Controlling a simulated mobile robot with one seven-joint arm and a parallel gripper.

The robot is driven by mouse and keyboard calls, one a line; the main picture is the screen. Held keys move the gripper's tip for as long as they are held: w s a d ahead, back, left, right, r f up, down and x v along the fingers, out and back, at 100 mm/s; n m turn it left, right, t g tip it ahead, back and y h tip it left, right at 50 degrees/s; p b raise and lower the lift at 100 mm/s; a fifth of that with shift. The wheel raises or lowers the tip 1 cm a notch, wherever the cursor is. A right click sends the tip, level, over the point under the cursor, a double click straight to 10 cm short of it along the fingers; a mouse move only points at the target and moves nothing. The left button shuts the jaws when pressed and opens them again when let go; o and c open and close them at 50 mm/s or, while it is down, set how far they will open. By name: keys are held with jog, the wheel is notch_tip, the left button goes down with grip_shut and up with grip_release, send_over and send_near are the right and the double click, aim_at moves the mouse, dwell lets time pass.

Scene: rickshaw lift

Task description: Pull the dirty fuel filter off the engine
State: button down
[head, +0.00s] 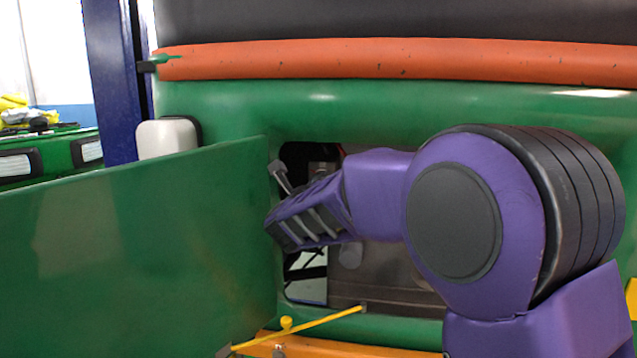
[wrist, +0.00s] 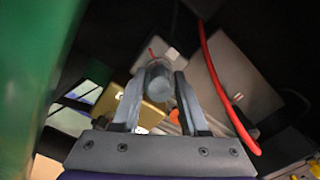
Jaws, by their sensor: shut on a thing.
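In the wrist view, my gripper (wrist: 159,85) has its two grey fingers closed on the sides of a grey cylinder, which looks like the fuel filter (wrist: 159,82). Its round end faces the camera. Whether it still sits on the engine cannot be told, since its far end is hidden. In the head view, my gripper (head: 281,178) reaches into the opening in the green body, and my arm covers much of that opening.
An open green door panel (head: 130,260) stands close to the left of my arm. A red hose (wrist: 222,90) curves just right of the fingers in the wrist view. A yellow rod (head: 300,330) lies across the opening's lower edge. Boxy engine parts surround the gripper closely.

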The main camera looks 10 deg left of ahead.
jog(key=shift+r, duration=0.1)
jog(key=shift+s+b, duration=0.5)
jog(key=shift+s, duration=0.15)
jog(key=shift+s+a+b, duration=0.1)
jog(key=shift+s+b, duration=0.75)
jog(key=shift+s, duration=0.6)
jog(key=shift+s, duration=0.1)
jog(key=s, duration=0.4)
jog(key=shift+s+a+b, duration=0.15)
jog(key=shift+s+b, duration=0.15)
jog(key=shift+s, duration=0.1)
jog(key=shift+s, duration=0.1)
